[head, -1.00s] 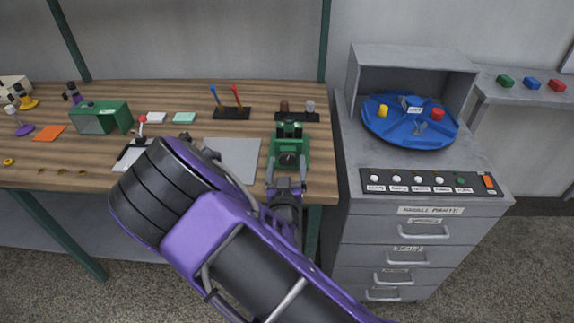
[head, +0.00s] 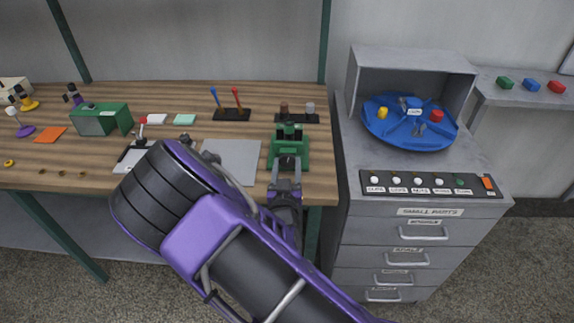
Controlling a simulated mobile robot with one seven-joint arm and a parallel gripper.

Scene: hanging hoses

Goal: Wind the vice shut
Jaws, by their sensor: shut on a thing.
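The green vice (head: 302,148) stands at the front right edge of the wooden bench, with its dark jaws at its far, upper side. My gripper (head: 288,161) is at the vice's front face, its fingers drawn together in front of the green body. It is shut on the vice's handle, which the fingers almost wholly cover. How far the vice jaws are apart is too small to tell.
A grey plate (head: 232,158) lies left of the vice. A dark holder with small pegs (head: 297,118) stands just behind it. A drawer cabinet (head: 420,245) with a blue turntable (head: 395,133) is close on the right.

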